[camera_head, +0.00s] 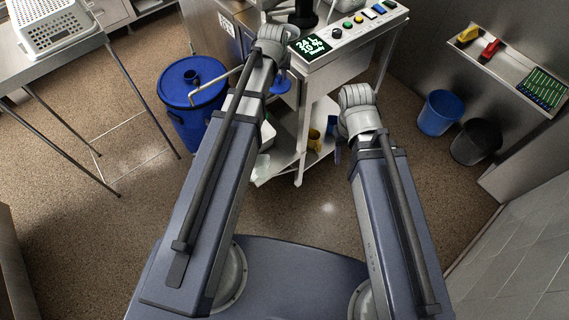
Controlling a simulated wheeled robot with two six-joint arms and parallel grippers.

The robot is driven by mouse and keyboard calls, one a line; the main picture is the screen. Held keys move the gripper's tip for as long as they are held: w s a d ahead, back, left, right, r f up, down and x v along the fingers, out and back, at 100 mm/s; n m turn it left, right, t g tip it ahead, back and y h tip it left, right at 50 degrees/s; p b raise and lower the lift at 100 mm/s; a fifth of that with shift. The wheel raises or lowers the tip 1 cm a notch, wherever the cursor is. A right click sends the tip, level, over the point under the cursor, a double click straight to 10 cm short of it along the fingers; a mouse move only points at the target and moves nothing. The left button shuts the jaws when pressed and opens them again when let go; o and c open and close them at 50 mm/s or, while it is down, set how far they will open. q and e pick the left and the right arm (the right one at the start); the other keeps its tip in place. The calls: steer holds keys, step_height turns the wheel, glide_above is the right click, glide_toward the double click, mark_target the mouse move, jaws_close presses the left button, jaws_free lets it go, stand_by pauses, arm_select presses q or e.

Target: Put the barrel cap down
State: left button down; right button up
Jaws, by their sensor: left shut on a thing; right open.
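A blue barrel (195,125) stands on the floor left of my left arm, with its round blue top facing up. A short blue round piece (191,78) shows on that top; I cannot tell if it is a cap or an opening. Another small blue piece (281,85) shows just right of my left arm, below the control panel; I cannot tell if it is the barrel cap. Both of my arms reach forward, and their raised joints hide what lies beyond. I cannot make out either gripper's fingers.
A control panel (340,32) with buttons and a green display tops a metal stand ahead. A metal table (60,62) with a white perforated basket (50,25) is at left. Blue (440,113) and black (476,142) bins stand at right. Floor at left centre is clear.

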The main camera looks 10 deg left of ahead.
arm_select(q)
steer(key=f+b, duration=1.5)
steer(key=f, duration=0.1)
steer(key=f+b, duration=3)
steer(key=f, duration=0.1)
steer(key=shift+d+f+b, duration=0.3)
steer(key=shift+d+f, duration=0.05)
steer(key=shift+r, duration=0.15)
steer(key=c, duration=1.1)
jaws_free()
steer(key=shift+f, duration=0.2)
steer(key=shift+c, duration=0.2)
steer(key=o, duration=0.5)
steer(key=shift+c, duration=0.2)
steer(key=shift+r, duration=0.15)
